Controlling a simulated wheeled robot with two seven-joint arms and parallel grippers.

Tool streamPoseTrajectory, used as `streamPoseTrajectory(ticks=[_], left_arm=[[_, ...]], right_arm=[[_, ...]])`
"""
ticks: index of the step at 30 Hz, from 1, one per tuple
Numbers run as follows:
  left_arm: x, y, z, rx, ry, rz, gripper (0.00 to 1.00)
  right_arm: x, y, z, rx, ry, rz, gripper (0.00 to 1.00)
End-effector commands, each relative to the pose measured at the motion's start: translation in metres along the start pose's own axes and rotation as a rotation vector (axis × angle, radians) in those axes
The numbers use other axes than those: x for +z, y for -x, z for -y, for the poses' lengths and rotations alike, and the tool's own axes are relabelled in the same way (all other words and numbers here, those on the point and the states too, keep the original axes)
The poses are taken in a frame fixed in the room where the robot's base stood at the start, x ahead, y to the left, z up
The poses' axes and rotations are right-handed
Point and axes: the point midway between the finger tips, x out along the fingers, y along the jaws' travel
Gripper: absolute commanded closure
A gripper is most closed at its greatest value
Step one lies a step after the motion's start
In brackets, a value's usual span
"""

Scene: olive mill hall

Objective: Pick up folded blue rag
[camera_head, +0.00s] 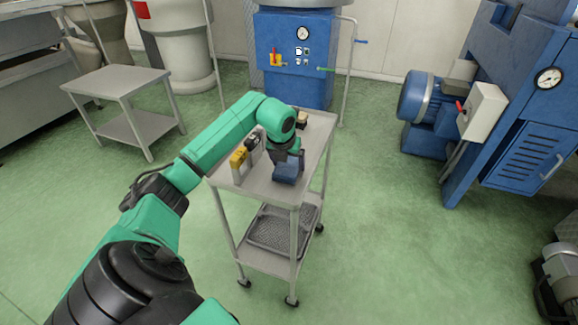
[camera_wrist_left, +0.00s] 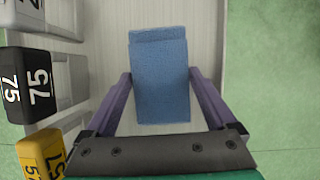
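The folded blue rag (camera_wrist_left: 161,80) shows in the left wrist view as a textured blue block with a fold along its far end. In the head view the rag (camera_head: 286,177) is at the front right part of the trolley's top, partly hidden by my gripper. My left gripper (camera_wrist_left: 161,78) points down at it, its fingers spread wide, one along each side of the rag. The fingertips are at or very near the rag's edges; contact is hard to make out. The left gripper also shows in the head view (camera_head: 287,164). My right gripper is not in view.
The grey trolley (camera_head: 262,187) has a perforated tray (camera_head: 283,229) on its lower shelf. A yellow-topped weight (camera_head: 238,157) and a black-topped weight (camera_wrist_left: 41,82) stand left of the gripper. A small tan object (camera_head: 302,118) is behind. Green floor is free to the right.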

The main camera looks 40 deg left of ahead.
Motion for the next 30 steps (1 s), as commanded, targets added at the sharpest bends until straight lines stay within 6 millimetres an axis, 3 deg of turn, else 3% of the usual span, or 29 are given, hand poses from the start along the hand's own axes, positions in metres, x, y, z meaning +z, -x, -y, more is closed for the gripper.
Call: streamPoseTrajectory(ticks=[1, 4, 12, 17, 20, 27, 30], left_arm=[[0.0, 0.0, 0.0, 0.0, 0.0, 0.0, 0.34], [0.0, 0.0, 0.0, 0.0, 0.0, 0.0, 0.71], [0.001, 0.002, 0.0, 0.0, 0.0, 0.001, 0.71], [0.008, 0.018, 0.0, 0.0, 0.0, 0.004, 0.71], [0.019, 0.042, 0.0, -0.001, 0.001, 0.007, 0.71], [0.056, 0.131, 0.0, -0.004, 0.003, 0.007, 0.71], [0.066, 0.159, 0.001, -0.003, 0.001, 0.003, 0.71]], right_arm=[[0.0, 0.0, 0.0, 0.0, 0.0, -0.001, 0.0], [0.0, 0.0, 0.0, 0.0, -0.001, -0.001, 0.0], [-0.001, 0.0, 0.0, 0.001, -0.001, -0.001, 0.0], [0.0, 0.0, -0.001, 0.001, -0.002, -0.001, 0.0], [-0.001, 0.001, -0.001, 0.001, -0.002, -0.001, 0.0], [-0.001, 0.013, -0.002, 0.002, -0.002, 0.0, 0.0], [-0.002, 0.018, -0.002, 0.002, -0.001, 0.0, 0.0]])
